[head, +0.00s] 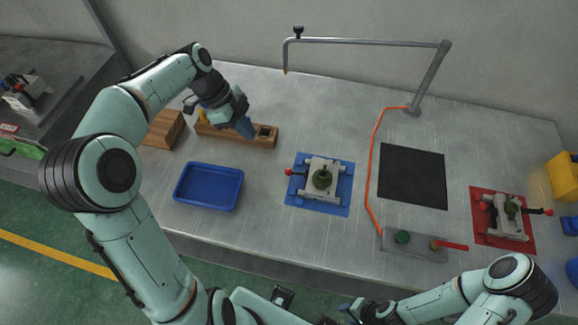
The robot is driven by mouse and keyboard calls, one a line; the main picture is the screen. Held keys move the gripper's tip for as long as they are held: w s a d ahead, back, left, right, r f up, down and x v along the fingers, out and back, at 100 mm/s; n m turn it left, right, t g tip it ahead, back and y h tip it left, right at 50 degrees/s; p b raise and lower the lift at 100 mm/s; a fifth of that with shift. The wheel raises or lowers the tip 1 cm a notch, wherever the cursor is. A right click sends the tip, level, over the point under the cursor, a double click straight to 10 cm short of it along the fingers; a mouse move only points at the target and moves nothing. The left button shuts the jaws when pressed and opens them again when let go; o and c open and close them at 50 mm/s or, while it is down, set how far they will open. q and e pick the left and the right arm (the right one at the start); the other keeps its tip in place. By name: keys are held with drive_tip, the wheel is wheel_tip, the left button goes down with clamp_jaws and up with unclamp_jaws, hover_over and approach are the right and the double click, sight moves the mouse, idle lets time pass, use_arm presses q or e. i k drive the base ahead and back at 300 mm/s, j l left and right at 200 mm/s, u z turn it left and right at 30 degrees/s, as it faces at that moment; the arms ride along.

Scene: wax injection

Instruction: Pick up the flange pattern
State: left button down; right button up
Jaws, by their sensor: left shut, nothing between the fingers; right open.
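A green round flanged piece (322,178), which looks like the flange pattern, sits on a grey metal die (313,194) on a blue mat (333,208). A similar green piece (512,209) sits at the grey die on the red mat (490,240) at the right. My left gripper (245,128) is shut and empty, low over the wooden block at the back left, well apart from both dies. Whether its tips touch the block cannot be told. My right gripper (350,309) is open at the bottom edge, in front of the table, partly cut off.
A blue tray (177,195) stands empty left of the blue mat. A wooden holder (270,143) and a brown block (163,130) lie behind it. A black mat (413,175), an orange hose (373,150), a metal plate (417,254) and a bent stand (365,42) occupy the right half.

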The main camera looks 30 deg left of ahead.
sight(319, 182)
drive_tip(key=k, duration=1)
